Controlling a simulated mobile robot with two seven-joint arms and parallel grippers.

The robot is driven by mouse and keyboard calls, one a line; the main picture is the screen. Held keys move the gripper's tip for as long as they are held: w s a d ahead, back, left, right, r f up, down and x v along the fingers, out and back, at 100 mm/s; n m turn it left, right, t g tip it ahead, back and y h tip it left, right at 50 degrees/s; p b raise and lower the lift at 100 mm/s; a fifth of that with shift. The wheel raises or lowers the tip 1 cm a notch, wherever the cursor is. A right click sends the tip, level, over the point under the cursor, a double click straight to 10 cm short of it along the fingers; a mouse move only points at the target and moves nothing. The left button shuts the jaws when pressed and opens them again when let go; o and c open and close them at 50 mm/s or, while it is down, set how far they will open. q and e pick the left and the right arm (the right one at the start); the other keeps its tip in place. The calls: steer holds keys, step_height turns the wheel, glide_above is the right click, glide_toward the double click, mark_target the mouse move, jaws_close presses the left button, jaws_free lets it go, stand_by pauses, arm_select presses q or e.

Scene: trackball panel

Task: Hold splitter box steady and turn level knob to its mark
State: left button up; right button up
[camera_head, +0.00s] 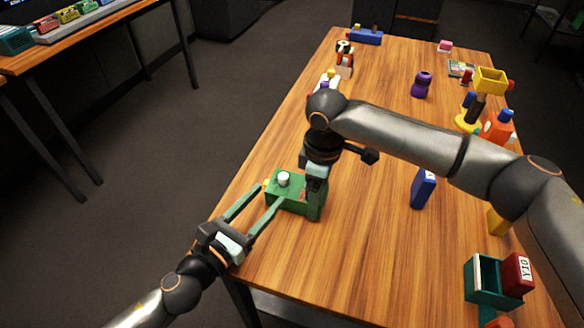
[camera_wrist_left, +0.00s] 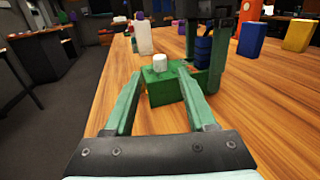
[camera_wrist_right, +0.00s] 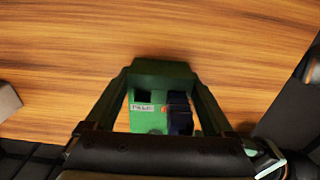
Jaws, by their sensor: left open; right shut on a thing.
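The splitter box (camera_head: 289,206) is a green block at the table's left edge. A white level knob (camera_head: 284,179) stands on its top; it also shows in the left wrist view (camera_wrist_left: 159,60). I cannot make out the knob's mark. My right gripper (camera_head: 316,200) comes down from above and is shut on the box's right part, hiding it. In the right wrist view the box (camera_wrist_right: 147,119) sits between the fingers, with a small white label and a dark block. My left gripper (camera_head: 265,197) is open and empty, its fingertips close to the box's near left side, below the knob.
A blue box (camera_head: 423,188) stands to the right on the table. A teal open bin (camera_head: 483,293) and a red box (camera_head: 517,274) stand at the near right. Several coloured items are spread at the back. My right arm spans the middle.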

mark_target(286, 175)
arm_select(q)
steer(key=x, duration=1)
steer(key=shift+w+r, duration=0.1)
steer(key=shift+c, duration=0.3)
jaws_close()
